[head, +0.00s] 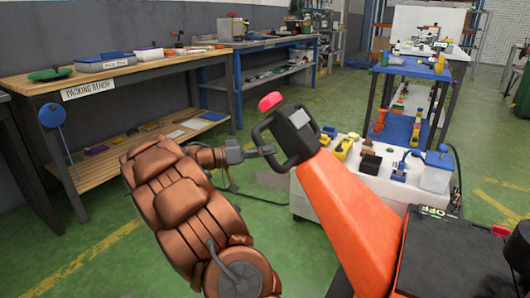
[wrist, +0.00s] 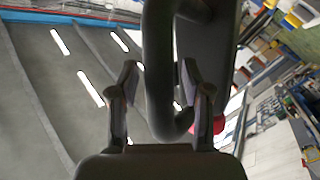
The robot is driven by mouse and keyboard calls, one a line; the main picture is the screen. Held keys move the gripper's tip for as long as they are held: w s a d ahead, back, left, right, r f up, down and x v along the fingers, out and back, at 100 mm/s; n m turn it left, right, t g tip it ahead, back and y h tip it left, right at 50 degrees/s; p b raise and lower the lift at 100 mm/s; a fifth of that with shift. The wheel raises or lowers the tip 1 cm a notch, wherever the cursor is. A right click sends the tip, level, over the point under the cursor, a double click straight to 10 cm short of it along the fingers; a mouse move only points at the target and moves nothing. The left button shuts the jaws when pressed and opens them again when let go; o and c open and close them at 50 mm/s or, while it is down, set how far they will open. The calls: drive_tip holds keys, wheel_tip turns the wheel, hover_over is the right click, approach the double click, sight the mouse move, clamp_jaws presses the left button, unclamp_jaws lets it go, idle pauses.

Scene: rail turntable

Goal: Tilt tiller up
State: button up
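The tiller is an orange arm (head: 345,205) leaning up and to the left, topped by a black loop handle (head: 297,135) with a red button (head: 270,101) at its tip. My gripper (head: 268,151) is at the left side of the loop. In the wrist view the dark curved bar of the handle (wrist: 158,90) passes between the two fingers of my gripper (wrist: 160,85). The fingers stand apart, with a gap on the left of the bar; whether the right finger touches it I cannot tell. The red button shows in part behind the right finger (wrist: 219,124).
A packing bench (head: 140,70) stands at the left, with another bench (head: 262,42) behind it. A white-topped table (head: 350,190) with several small items is just behind the tiller. A blue-topped cart (head: 415,68) stands farther back. Green floor is open between them.

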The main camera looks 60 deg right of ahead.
clamp_jaws()
drive_tip(key=shift+s+r, duration=0.1)
idle(0.4)
